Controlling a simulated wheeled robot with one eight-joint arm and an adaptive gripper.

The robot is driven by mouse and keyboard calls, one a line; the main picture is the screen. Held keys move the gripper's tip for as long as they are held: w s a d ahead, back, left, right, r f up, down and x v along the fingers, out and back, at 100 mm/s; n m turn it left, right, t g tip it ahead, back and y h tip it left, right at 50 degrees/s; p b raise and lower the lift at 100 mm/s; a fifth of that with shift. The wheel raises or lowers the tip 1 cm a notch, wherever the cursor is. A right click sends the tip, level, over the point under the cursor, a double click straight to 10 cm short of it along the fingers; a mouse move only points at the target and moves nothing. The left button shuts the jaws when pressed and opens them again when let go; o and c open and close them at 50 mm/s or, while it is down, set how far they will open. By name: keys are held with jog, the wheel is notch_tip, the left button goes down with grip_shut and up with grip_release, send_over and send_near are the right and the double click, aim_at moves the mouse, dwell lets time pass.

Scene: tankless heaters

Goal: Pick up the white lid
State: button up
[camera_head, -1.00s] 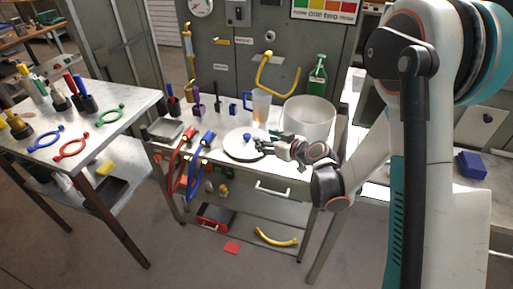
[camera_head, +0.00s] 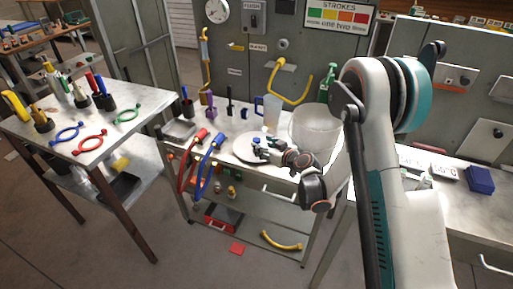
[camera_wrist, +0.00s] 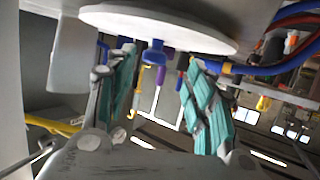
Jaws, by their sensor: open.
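The white lid (camera_head: 241,155) is a flat round disc with a blue knob (camera_head: 256,141). It lies on the metal workbench (camera_head: 222,135), in front of a large white pot. My gripper (camera_head: 262,149) is low over the lid's right side, close to the knob. In the wrist view the lid (camera_wrist: 190,32) crosses the top of the picture, and its blue knob (camera_wrist: 154,52) shows between the tips of my gripper (camera_wrist: 156,62). The teal fingers are apart, one on each side of the knob. I cannot tell if they touch it.
The white pot (camera_head: 315,125) stands right behind my gripper. A clear jug (camera_head: 271,112) with a blue handle stands behind the lid. Red pliers (camera_head: 190,160) and blue pliers (camera_head: 207,165) hang over the front edge at left.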

aim_at(257, 140)
jog(key=b+x, duration=0.2)
jog(key=x, duration=0.3)
jog(key=shift+w+d+r, duration=0.15)
jog(key=shift+w+r, duration=0.05)
jog(key=shift+w, duration=0.15)
jog(key=c, duration=1.2)
